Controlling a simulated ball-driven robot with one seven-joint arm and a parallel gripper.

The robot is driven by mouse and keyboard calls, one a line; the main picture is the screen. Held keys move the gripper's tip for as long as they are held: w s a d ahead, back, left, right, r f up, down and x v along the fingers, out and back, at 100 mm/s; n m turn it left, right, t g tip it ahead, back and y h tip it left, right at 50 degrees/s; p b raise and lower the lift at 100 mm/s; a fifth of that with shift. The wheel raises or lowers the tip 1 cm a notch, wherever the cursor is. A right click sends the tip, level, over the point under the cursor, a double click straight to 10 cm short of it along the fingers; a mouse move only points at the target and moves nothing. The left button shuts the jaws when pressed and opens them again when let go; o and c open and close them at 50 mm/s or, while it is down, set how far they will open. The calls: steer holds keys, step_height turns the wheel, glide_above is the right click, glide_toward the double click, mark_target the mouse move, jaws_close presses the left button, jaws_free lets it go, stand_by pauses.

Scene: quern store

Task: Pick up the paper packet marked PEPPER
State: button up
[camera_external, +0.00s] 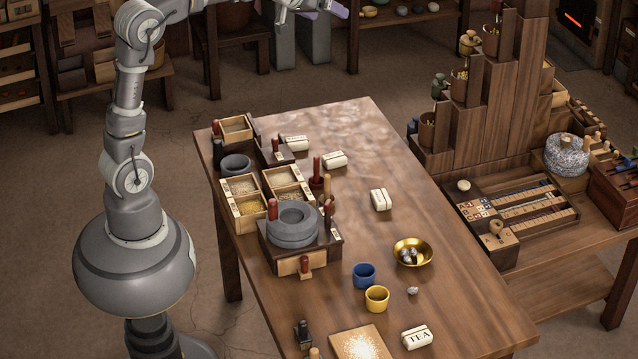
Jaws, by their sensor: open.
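Several pale paper packets lie on the wooden table (455,285). The nearest packet (417,337) reads TEA. Another packet (381,199) lies right of the middle. Two more packets, one farther back (297,143) and one a little nearer (335,160), lie near the far end. The print on these three is too small to read, so I cannot tell which is marked PEPPER. My gripper (326,14) shows at the top edge, partly cut off, with its fingers apart and empty. In the picture it is above and beyond the table, away from all the packets.
A stone quern (292,226) and grain boxes (243,204) crowd the table's left side. A blue cup (364,275), a yellow cup (377,299) and a brass bowl (428,252) stand nearer. The table's right side is mostly clear. A stepped shelf (505,75) stands at right.

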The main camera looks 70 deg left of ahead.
steer(key=s+d+r+m+t+h, duration=0.1)
steer(key=s+d+r+m+t, duration=0.1)
steer(key=s+d+r, duration=0.3)
steer(key=d+r+m, duration=0.1)
steer(key=d+r, duration=0.3)
steer(key=r, duration=0.3)
steer(key=shift+d+m+t, duration=0.4)
steer(key=s+d+r+m+t, duration=0.1)
steer(key=s+d+r, duration=0.1)
steer(key=s+r, duration=0.1)
steer(key=s+d+r+m+h, duration=0.1)
steer(key=s+d+r, duration=0.2)
steer(key=r, duration=0.1)
steer(key=s+d+r+m+t, duration=0.1)
steer(key=s+d+r+m, duration=0.1)
steer(key=s+r, duration=0.1)
steer(key=shift+s+d+r+t+h+b, duration=0.2)
steer(key=shift+s+r+t+h+b, duration=0.1)
steer(key=shift+r+h+b, duration=0.1)
steer(key=c, duration=0.3)
steer(key=shift+s+d+r, duration=0.1)
steer(key=shift+s+d, duration=0.05)
steer(key=c, duration=0.3)
steer(key=shift+c, duration=0.4)
